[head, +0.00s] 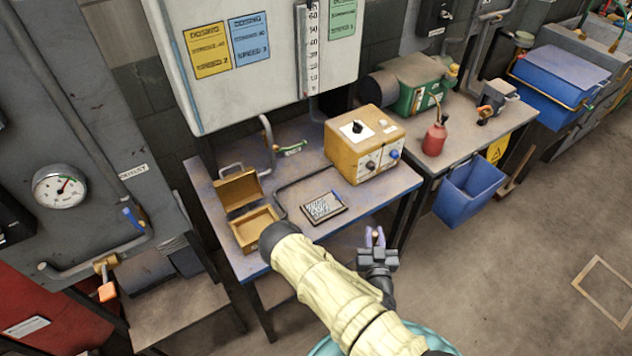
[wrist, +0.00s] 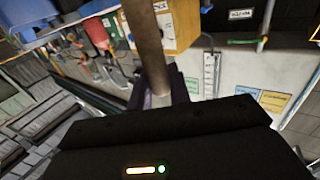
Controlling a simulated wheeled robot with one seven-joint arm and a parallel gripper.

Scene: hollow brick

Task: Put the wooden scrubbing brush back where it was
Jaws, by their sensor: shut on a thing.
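My gripper (head: 375,238) is in the air just off the front edge of the workbench, with purple fingertips pointing up in the head view. It is shut on the wooden scrubbing brush, whose brown handle (wrist: 149,45) runs up from between the fingers in the wrist view. In the head view only a small brown bit of it shows between the fingertips; its bristles cannot be made out. The blue-grey workbench (head: 385,192) lies behind the gripper.
On the bench are an open wooden box (head: 243,235), a dark framed panel (head: 323,207) and a yellow control box (head: 365,145). A red can (head: 435,139) stands on the bench to the right. A blue bin (head: 468,192) hangs below. The floor at right is mostly clear.

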